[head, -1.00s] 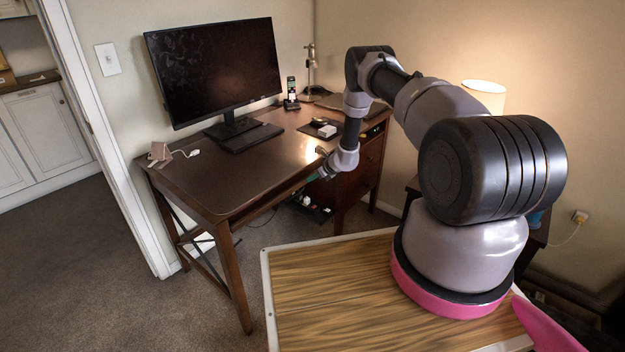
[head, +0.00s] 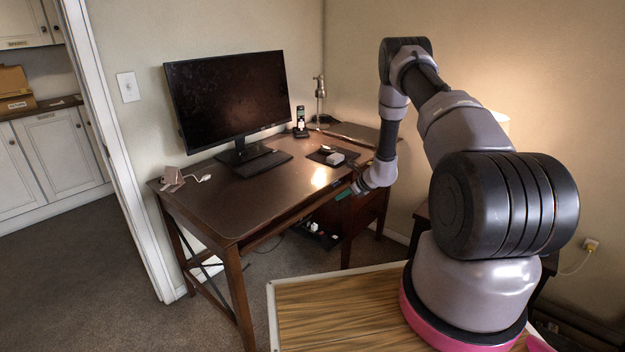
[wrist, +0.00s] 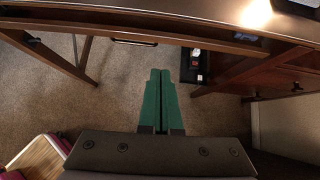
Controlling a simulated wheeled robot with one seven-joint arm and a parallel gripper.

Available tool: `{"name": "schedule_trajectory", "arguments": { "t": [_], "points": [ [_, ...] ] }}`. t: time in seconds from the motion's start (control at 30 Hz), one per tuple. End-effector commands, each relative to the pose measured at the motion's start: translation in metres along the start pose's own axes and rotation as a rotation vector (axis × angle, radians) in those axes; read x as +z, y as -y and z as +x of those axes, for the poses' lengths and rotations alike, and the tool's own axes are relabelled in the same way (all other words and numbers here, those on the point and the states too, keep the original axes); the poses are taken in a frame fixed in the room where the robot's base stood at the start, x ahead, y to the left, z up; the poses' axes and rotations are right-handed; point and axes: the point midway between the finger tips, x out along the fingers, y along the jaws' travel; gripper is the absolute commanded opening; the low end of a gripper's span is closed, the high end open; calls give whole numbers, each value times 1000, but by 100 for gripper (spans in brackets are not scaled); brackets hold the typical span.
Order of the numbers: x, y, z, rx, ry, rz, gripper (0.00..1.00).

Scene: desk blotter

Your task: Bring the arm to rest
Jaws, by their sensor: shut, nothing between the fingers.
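My gripper (wrist: 155,98) shows in the wrist view with its two green fingers pressed together and nothing between them. It points out over the carpet, with the desk's front edge above it in that view. In the head view my gripper (head: 345,193) is small, at the end of my bent arm, just in front of the desk's right front part. It looks clear of the desk, though the exact gap is hard to tell. The desk (head: 240,210) is dark brown, with a shiny top.
A monitor (head: 232,95) and a dark flat pad (head: 263,164) stand on the desk. A phone (head: 300,122), a lamp (head: 320,95) and a dark mat with a small white item (head: 335,158) are further right. Below is a black power strip tray (wrist: 196,66). Open carpet (head: 90,270) lies at left.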

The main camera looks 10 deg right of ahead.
Motion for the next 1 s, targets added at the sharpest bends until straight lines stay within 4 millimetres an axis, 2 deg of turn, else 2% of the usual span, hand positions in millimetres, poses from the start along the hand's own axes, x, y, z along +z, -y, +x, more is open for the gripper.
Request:
{"name": "schedule_trajectory", "arguments": {
  "t": [0.03, 0.17, 0.3, 0.5, 0.7, 0.83, 1.0],
  "points": [
    [21, 0, -11, 6, 14, -38, 0],
    [84, -8, -52, 42, 47, -185, 0],
    [152, -28, -111, 85, 77, -383, 0],
    [224, -70, -199, 134, 99, -669, 0],
    [268, -121, -289, 164, 96, -958, 0],
    [281, -155, -345, 174, 77, -1146, 0],
    [281, -199, -414, 174, 32, -1389, 0]
  ]
}}
